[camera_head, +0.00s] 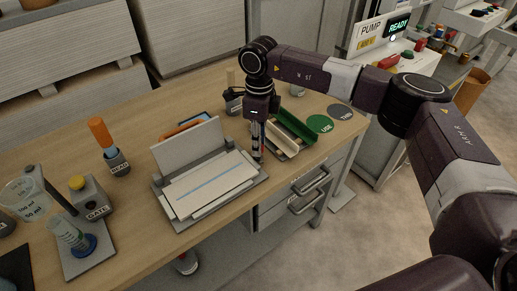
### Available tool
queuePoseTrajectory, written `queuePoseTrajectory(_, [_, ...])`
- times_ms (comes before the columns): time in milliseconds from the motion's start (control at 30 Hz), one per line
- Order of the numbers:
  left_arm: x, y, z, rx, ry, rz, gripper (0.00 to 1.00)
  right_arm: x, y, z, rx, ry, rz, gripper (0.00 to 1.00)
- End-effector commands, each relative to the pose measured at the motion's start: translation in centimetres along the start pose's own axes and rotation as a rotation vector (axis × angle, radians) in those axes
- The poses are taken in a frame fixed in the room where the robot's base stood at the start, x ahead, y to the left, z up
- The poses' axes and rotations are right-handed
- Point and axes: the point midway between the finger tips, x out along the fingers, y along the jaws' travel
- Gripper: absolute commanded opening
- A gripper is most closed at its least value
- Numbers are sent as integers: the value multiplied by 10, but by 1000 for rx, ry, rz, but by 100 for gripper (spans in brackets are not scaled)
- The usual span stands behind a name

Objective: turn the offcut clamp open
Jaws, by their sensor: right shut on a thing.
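My right gripper (257,150) points down at the right end of the grey fixture (172,215). It is shut on a small part there, which I take to be the offcut clamp's handle. The fingers hide most of that part, so its turn angle cannot be told. White sheets (190,197) with a blue line lie on the fixture, and a pale panel (185,145) stands tilted behind them. My left gripper is not in view.
A green tray (292,127) and a cream one lie close to the right of my gripper, with green and grey discs (320,123) beyond.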

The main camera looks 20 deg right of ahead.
Motion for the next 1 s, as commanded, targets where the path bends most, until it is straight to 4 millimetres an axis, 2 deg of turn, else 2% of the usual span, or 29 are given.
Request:
queuePoseTrajectory(100, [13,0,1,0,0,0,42,2,-1,1,-103,1,-3,0])
queuePoseTrajectory(500, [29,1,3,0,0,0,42,0,-1,1,-356,11,-4,0])
queuePoseTrajectory(1000, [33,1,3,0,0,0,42,-2,-1,1,-433,13,-3,0])
